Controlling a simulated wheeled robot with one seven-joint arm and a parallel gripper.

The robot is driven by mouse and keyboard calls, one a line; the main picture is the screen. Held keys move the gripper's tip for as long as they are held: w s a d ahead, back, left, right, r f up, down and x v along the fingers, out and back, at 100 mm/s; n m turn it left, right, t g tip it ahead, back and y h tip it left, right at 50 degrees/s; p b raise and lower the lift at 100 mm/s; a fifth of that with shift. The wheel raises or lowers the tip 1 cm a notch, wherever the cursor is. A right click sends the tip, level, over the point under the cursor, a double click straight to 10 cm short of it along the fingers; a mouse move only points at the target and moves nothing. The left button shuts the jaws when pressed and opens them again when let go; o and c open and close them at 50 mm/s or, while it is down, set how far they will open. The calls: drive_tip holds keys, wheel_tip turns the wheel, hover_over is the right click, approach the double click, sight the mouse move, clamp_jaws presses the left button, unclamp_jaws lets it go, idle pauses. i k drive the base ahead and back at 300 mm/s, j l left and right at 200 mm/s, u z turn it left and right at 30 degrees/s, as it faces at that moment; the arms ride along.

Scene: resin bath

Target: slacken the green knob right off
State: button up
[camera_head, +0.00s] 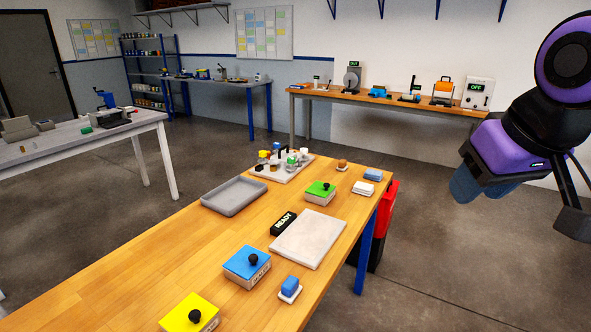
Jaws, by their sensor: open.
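A green-topped box (320,188) with a round black knob (326,186) on its lid sits on the wooden table, right of the grey tray. My gripper (522,203) hangs at the right edge of the view, beyond the table's right side. It is open, with nothing seen in it, and well apart from the green box and the board.
A blue box (240,262) and a yellow box (180,312), both with black knobs, stand nearer on the wooden table (150,265). A pale slab (315,230), a READY sign (284,223) and an empty grey tray (234,196) lie between.

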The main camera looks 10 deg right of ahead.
sight(290, 160)
drive_tip(key=i+l+u, duration=0.2)
drive_tip(key=u, duration=0.2)
drive_tip(key=i+l+u, duration=0.15)
drive_tip(key=l+u, duration=0.25)
drive_tip(key=i+l+u, duration=0.1)
drive_tip(key=l+u, duration=0.25)
drive_tip(key=i+l+u, duration=0.1)
drive_tip(key=l, duration=0.5)
drive_tip(key=i+l+u, duration=0.15)
drive_tip(key=l, duration=0.5)
drive_tip(key=i+l+u, duration=0.1)
drive_tip(key=l, duration=0.5)
drive_tip(key=l+u, duration=0.1)
drive_tip(key=l, duration=0.55)
drive_tip(key=i+l, duration=0.1)
drive_tip(key=l, duration=0.5)
drive_tip(key=i+l, duration=0.1)
drive_tip(key=l, duration=0.5)
